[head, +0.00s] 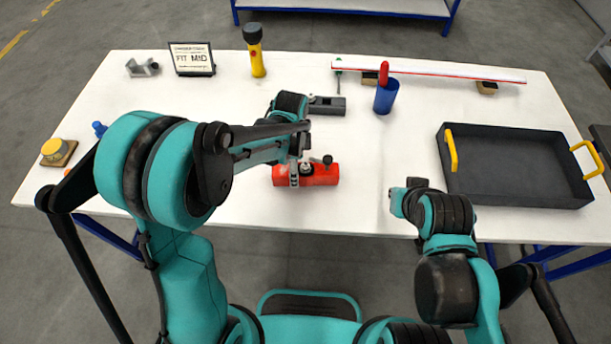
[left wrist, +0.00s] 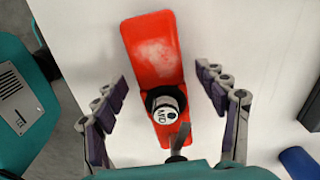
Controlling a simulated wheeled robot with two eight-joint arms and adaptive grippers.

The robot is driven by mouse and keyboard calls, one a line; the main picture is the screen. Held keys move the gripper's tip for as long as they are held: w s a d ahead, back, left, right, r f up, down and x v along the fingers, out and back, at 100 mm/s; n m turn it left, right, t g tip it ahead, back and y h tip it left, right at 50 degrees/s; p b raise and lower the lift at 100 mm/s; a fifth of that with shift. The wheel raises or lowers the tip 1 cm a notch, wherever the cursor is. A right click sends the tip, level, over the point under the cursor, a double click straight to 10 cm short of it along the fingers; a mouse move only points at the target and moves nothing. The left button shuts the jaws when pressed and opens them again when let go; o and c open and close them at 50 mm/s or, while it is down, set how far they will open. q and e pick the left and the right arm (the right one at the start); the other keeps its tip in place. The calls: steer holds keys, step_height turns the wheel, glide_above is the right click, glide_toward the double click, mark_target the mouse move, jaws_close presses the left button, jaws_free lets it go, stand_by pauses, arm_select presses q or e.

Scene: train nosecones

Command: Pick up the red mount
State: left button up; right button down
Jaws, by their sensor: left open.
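The red mount (head: 322,175) lies on the white table near its front edge, in the middle of the head view. In the left wrist view the red mount (left wrist: 153,52) is a long red block with a dark round knob and a labelled cap. My left gripper (head: 298,172) is over the mount in the head view. In the left wrist view its fingers (left wrist: 165,85) are spread on both sides of the mount, with white table showing between them and it. My right gripper (head: 398,198) is at the table's front edge, right of the mount; its fingers are too small to read.
A dark grey mount (head: 328,105) lies behind the red one. A blue cup (head: 386,96) with a red-topped item stands behind right. A black tray (head: 515,165) with yellow handles fills the right side. A yellow flashlight (head: 256,60) and a sign (head: 191,60) stand at the back left.

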arm_select(q)
step_height(320, 180, down, 2)
steer(key=shift+f, duration=0.25)
steer(key=c, duration=1.4)
steer(key=shift+r, duration=0.1)
